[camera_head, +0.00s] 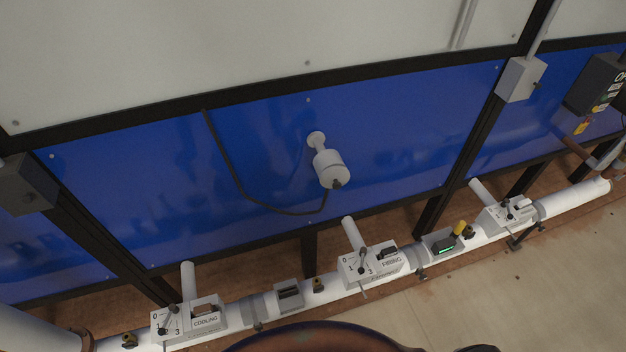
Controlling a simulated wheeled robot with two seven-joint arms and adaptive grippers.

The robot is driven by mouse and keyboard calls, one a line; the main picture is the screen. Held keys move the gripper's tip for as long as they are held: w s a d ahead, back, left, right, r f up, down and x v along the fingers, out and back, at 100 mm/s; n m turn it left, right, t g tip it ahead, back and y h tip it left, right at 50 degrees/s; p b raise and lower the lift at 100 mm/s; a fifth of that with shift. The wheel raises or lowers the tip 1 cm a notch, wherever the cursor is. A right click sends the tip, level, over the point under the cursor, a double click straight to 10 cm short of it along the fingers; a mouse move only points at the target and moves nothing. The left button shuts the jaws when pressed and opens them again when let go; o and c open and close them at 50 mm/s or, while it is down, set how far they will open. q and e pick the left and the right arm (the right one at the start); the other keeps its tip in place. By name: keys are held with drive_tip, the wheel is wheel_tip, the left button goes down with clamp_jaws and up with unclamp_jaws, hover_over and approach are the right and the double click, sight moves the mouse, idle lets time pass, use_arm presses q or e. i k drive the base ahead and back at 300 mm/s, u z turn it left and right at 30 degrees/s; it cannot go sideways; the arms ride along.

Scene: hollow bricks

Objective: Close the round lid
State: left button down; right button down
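A dark brown, rounded object with a curved rim (320,338) shows at the bottom edge, and most of it is cut off by the frame. I cannot tell whether it is the round lid or what it covers. No other thing in view is clearly a round lid. Neither of my grippers can be made out. A small dark shape (478,348) at the bottom edge, right of the rounded object, is too cut off to identify.
A white pipe (448,256) runs low along the blue wall panel (110,190), carrying COOLING (205,318) and FIRING (385,264) control boxes. A white cylinder with a cable (332,170) projects from the panel. Bare floor (545,285) lies at lower right.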

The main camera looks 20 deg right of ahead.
sight(334, 177)
drive_tip(key=u, duration=2.25)
drive_tip(key=k, duration=1.1)
drive_tip(key=z, duration=1.7)
drive_tip(key=i, duration=0.5)
drive_tip(key=u, duration=0.05)
